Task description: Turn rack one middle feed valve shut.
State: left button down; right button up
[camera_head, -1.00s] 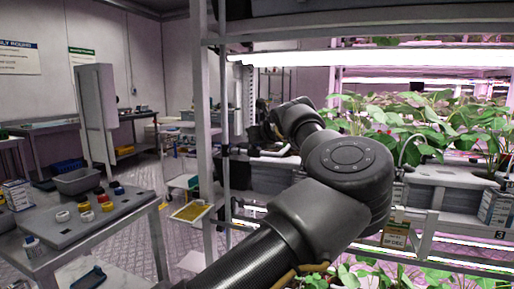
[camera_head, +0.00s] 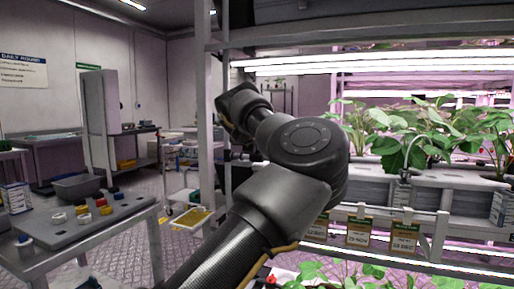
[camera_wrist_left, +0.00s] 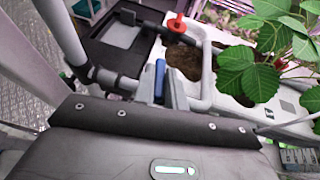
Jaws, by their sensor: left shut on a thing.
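In the left wrist view a blue valve lever (camera_wrist_left: 159,77) sits by the grey feed pipe (camera_wrist_left: 205,72). My left gripper (camera_wrist_left: 162,88) is shut on this lever, and its fingers are partly hidden by the dark hand body. A red valve handle (camera_wrist_left: 177,22) stands farther along the pipework, apart from the gripper. In the head view my left arm reaches to the rack post (camera_head: 206,130); its fingers and the valve are hidden there. My right gripper is in neither view.
Leafy plants (camera_wrist_left: 265,65) grow in a white trough (camera_wrist_left: 228,85) beside the pipe. Orange and white tags (camera_head: 358,233) hang from the rack's front rail.

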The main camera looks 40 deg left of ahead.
pick_arm(q)
jog(key=shift+a+f+m+t+h, duration=0.1)
jog(key=shift+m+t+h, duration=0.2)
jog(key=shift+m+h, duration=0.55)
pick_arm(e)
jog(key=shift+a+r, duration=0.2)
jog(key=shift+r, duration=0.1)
pick_arm(q)
jog(key=shift+h, duration=0.25)
jog(key=c, duration=1.4)
grip_release()
jog(key=shift+c, duration=0.2)
jog(key=shift+s, duration=0.1)
